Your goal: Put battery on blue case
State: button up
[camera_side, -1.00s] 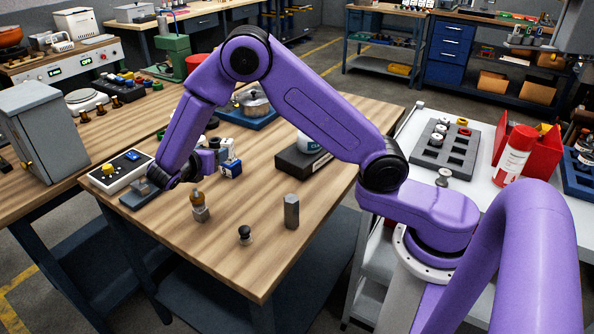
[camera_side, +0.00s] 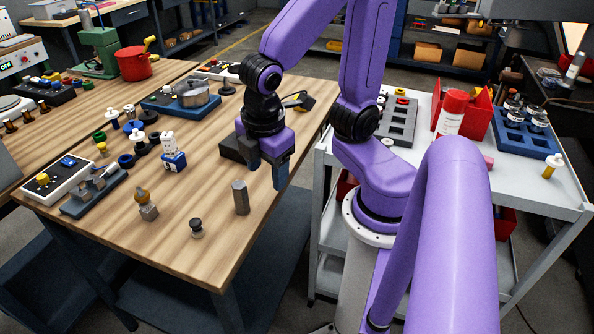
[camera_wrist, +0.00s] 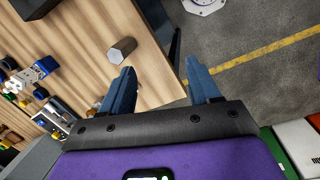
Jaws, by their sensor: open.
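A small blue case (camera_side: 174,162) with a white label stands on the wooden table, left of centre in the side view. A pale cylinder (camera_side: 168,142), seemingly the battery, shows directly above it and appears to rest on it; the contact is too small to be sure of. In the wrist view a white and blue item (camera_wrist: 24,80) at the left edge seems to be this pair. My gripper (camera_side: 268,172) is open and empty, well to the right of them near the table's right edge. Its two blue-grey fingers (camera_wrist: 158,66) are apart in the wrist view.
A grey hexagonal post (camera_side: 241,198) stands just in front of my gripper; it also shows in the wrist view (camera_wrist: 122,50). A dark block (camera_side: 234,149) lies beside the gripper. A brass-topped piece (camera_side: 147,206) and a dark knob (camera_side: 196,228) stand nearer the front edge.

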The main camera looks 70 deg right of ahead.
jog(key=s+m+y, duration=0.1)
jog(key=s+y, duration=0.1)
jog(key=s, duration=0.4)
jog(key=shift+d+r+g, duration=0.2)
jog(key=shift+g, duration=0.2)
